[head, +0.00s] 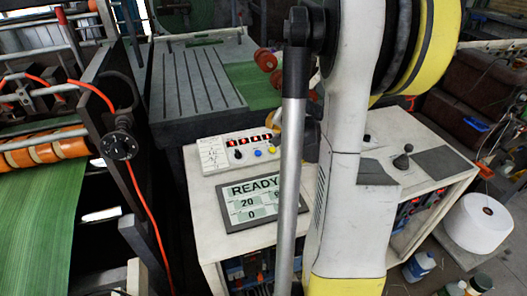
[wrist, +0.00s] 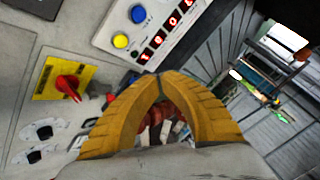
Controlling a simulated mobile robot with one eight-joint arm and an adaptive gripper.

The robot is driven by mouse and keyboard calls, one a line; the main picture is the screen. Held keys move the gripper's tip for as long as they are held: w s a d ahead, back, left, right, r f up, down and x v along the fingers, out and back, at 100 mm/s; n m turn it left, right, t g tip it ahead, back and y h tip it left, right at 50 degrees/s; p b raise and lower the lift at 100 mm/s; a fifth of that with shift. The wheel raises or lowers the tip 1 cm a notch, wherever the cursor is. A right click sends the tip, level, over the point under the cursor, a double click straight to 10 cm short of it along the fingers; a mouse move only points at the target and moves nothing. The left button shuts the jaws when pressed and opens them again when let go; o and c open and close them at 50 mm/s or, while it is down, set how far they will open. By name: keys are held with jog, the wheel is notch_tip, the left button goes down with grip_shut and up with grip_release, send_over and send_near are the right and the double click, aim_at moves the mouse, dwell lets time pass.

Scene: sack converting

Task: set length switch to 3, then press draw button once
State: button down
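A pale control box (head: 238,148) with red digits stands on the white cabinet in the head view. It carries a black knob (head: 238,154), a blue button (head: 257,153) and a yellow button (head: 273,150). In the wrist view the blue button (wrist: 138,13) and yellow button (wrist: 120,40) show beside the red digits (wrist: 165,35). I cannot read which control is the length switch or draw button. My gripper (wrist: 161,76) has its yellow fingertips together, with nothing seen between them, below the box in the picture.
A screen (head: 262,198) reads READY, 20 and 0. A red rotary switch (wrist: 68,87) sits on a yellow plate. My arm hides part of the cabinet top. A white roll (head: 478,223) stands at right; green sheet (head: 40,215) runs at left.

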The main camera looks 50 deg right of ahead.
aim_at(272, 150)
jog(key=shift+f, duration=0.15)
jog(key=f+b, duration=0.2)
jog(key=w+f+b, duration=0.1)
jog(key=f+b, duration=0.1)
jog(key=f, duration=0.1)
jog(key=d+f+b, duration=0.1)
jog(key=f+b, duration=0.1)
jog(key=f, duration=0.1)
jog(key=shift+w+f+b, duration=0.2)
jog(key=shift+w+b, duration=0.2)
dwell(1.2)
jog(key=shift+f+b, duration=0.4)
